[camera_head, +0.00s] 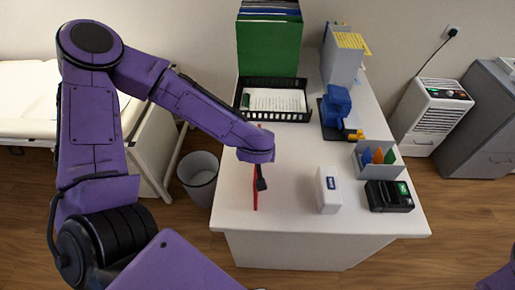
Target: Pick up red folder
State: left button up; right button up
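The red folder (256,194) shows as a thin red strip, seen nearly edge-on, near the left front part of the white desk. My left arm reaches in from the left, and its purple wrist hides part of the folder. The dark fingers of my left gripper (262,184) point down right beside the red strip and overlap it in the picture. I cannot tell whether they touch it or are shut on it. My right gripper is out of view; only bits of purple of my body show at the lower right.
On the white desk (290,222) are a black tray (286,117) with papers, green binders (268,47), a blue device (337,103), a white box (328,190), a black terminal (389,196) and a grey card holder (376,160). A waste bin (199,178) stands left of the desk.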

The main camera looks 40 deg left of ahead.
pick_arm(q)
jog(key=shift+f, duration=0.15)
grip_shut()
dwell(0.4)
notch_tip(320, 180, up, 3)
jog(key=shift+w+f, duration=0.1)
jog(key=s+d+r, duration=0.7)
jog(key=d+r, duration=0.3)
jog(key=d, duration=0.2)
jog(key=shift+s+r+b, duration=0.2)
jog(key=shift+r+b, duration=0.2)
jog(key=shift+b, duration=0.05)
